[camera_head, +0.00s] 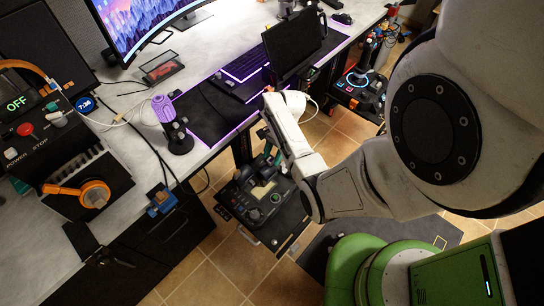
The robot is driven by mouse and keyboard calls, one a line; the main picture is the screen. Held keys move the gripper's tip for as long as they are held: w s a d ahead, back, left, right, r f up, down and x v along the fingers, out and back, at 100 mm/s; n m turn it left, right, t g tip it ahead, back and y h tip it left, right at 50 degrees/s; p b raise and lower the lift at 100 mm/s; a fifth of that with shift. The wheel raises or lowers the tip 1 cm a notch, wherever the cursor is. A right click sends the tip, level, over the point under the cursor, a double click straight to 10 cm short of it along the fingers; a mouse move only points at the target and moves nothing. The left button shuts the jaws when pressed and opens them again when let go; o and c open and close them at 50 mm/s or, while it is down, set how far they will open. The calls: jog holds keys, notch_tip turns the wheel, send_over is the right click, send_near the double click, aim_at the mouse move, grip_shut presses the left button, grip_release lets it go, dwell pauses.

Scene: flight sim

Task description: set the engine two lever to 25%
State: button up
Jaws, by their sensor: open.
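A dark throttle unit (262,197) with knobs and a pale panel sits on a low mount below the desk edge, near the picture's middle. Small levers stand at its far side. I cannot tell which is the engine two lever or read its setting. My white arm comes from the right and bends back up beside the unit. My gripper (267,138), small and dark, is at the end of the arm, just beyond the throttle unit. It is open, with nothing visible between its fingers. The arm hides part of the unit's right side.
A joystick unit (362,85) is at right. A control box (30,120) is at left.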

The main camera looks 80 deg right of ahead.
jog(key=shift+a+f, duration=0.15)
jog(key=shift+f, duration=0.35)
